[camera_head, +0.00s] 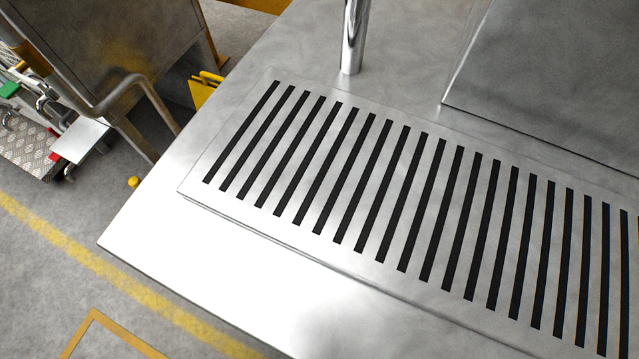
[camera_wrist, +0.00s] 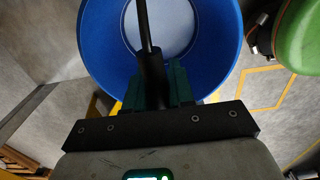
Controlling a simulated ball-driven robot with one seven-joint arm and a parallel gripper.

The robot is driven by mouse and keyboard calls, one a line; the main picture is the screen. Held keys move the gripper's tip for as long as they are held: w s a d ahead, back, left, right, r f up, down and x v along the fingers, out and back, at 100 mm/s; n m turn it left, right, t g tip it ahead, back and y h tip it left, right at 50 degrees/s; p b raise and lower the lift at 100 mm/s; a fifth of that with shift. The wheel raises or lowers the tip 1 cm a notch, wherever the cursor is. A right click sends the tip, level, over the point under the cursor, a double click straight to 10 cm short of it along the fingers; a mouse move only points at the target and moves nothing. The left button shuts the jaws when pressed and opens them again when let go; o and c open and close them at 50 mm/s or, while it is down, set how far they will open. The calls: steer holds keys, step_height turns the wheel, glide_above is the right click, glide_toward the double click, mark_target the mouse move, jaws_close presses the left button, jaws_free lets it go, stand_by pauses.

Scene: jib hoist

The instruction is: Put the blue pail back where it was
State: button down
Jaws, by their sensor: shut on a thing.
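The blue pail (camera_wrist: 226,45) shows in the wrist view, seen from above, with its pale round bottom visible inside. Its dark handle (camera_wrist: 144,22) runs down the picture to a thicker black grip. My gripper (camera_wrist: 158,82) is shut on the handle, with its dark green fingers on either side of the grip. The fingers and the gripper's body hide the near side of the pail. The pail appears to hang above the grey floor; its height cannot be told. Neither the pail nor my gripper shows in the head view.
A steel counter (camera_head: 250,280) with a slotted grate (camera_head: 190,187) fills most of the head view. A chrome post (camera_head: 353,40) and a raised metal block (camera_head: 560,70) stand on it. A yellow floor outline (camera_head: 95,318) lies at lower left. The wrist view shows a yellow outline (camera_wrist: 283,68) at right.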

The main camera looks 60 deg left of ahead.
steer(key=shift+w+a, duration=0.35)
steer(key=shift+w, duration=0.25)
steer(key=shift+w+a, duration=0.35)
steer(key=shift+w, duration=0.25)
steer(key=f, duration=0.1)
steer(key=f+b, duration=0.2)
steer(key=shift+w+a+f, duration=0.2)
steer(key=shift+w+a, duration=0.05)
steer(key=shift+w, duration=0.1)
steer(key=c, duration=1)
jaws_free()
steer(key=shift+f, duration=0.1)
steer(key=shift+o, duration=0.2)
